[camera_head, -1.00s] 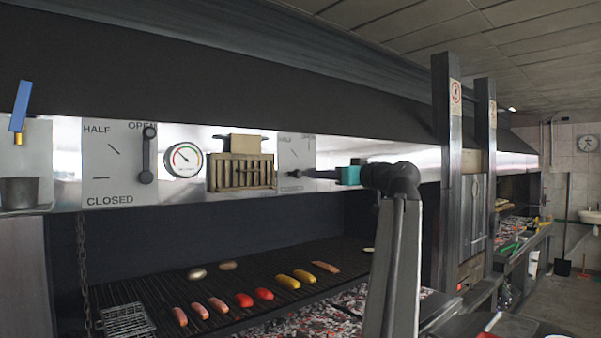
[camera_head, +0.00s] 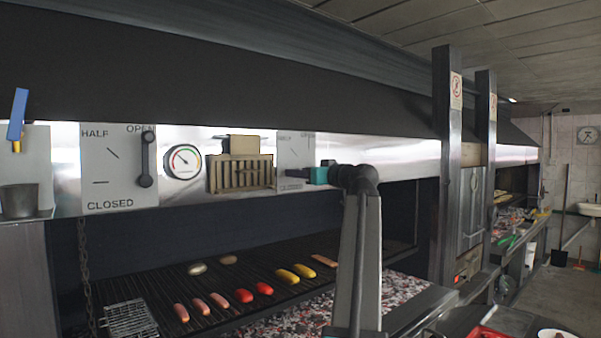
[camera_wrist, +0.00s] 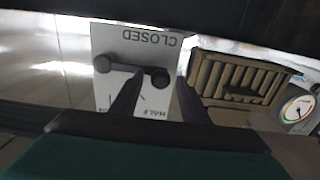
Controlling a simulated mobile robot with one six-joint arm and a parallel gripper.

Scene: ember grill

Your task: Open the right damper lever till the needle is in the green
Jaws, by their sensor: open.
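The right damper plate (camera_head: 290,152) is partly covered by my arm in the head view. In the wrist view the plate (camera_wrist: 163,50) appears upside down, with its dark lever (camera_wrist: 130,69) lying nearly crosswise, close to the CLOSED lettering. The lever's knob end (camera_wrist: 160,78) shows between the fingertips of my open gripper (camera_wrist: 161,80); I cannot tell whether they touch it. In the head view my gripper (camera_head: 300,173) is at the plate's lower part. The round gauge (camera_head: 183,161) has its needle pointing up-left; the needle's colour zone is unclear.
The left damper lever (camera_head: 147,158) stands upright at OPEN. A tan slatted vent (camera_head: 240,172) sits between gauge and right plate. Below, sausages and vegetables lie on the grill (camera_head: 215,285). A dark post (camera_head: 447,170) stands to the right.

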